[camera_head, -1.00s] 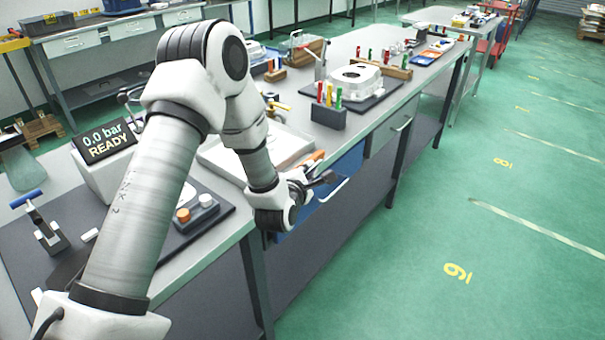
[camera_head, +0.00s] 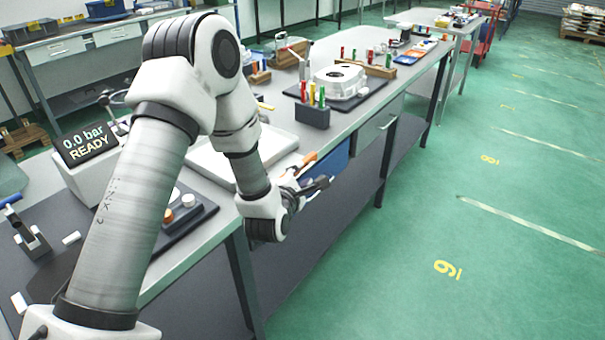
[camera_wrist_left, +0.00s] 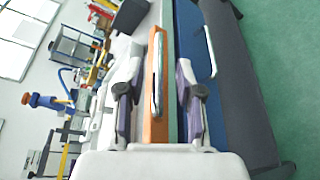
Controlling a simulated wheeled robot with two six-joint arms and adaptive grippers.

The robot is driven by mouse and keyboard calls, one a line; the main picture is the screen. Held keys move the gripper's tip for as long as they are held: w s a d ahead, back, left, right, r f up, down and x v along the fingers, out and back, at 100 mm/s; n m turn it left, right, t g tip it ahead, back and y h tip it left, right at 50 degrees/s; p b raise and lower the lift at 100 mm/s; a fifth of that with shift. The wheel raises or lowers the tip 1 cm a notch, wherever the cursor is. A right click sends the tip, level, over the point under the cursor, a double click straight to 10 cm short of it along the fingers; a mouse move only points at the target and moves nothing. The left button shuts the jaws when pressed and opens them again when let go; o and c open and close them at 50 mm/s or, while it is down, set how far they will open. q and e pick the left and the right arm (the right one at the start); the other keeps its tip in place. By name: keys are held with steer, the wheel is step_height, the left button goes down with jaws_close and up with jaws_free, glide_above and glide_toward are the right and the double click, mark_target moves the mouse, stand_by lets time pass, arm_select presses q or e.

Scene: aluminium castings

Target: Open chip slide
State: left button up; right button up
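An orange bar with a long metal handle (camera_wrist_left: 158,75), which I take to be the chip slide, lies along the bench's front edge in the left wrist view. Its orange end (camera_head: 308,160) also shows in the head view beside a white tray (camera_head: 205,160). My left gripper (camera_wrist_left: 159,75) is open, with one finger on each side of the orange bar and handle. A gap shows between the right finger and the bar; whether the left finger touches is unclear. In the head view the left gripper (camera_head: 316,186) is at the bench front. My right gripper is not in view.
A blue drawer front (camera_wrist_left: 200,95) with a pale handle (camera_wrist_left: 209,50) is close beside the right finger. A dark block with coloured pegs (camera_head: 312,115) and a white casting (camera_head: 340,80) stand farther along the bench. The green floor at right is clear.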

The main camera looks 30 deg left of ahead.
arm_select(q)
steer(key=v, duration=0.5)
steer(key=shift+s+d+r, duration=0.15)
steer(key=shift+s, duration=0.2)
steer(key=s+d+f+m+g+h+p, duration=0.1)
steer(key=s+d+f+m+g+p, duration=0.2)
steer(key=s+f, duration=0.55)
steer(key=s+d+f+m+g+h+p, duration=0.1)
steer(key=s+d+f+m+g+h, duration=0.3)
steer(key=f, duration=0.7)
steer(key=s+d+f+m+g, duration=0.1)
steer(key=s+f+m+g, duration=0.2)
steer(key=s+m, duration=0.5)
steer(key=s+f+m+g+y, duration=0.1)
steer(key=s+f+m+g, duration=0.2)
steer(key=s+m, duration=0.6)
steer(key=m+g, duration=0.2)
steer(key=shift+d+m, duration=0.4)
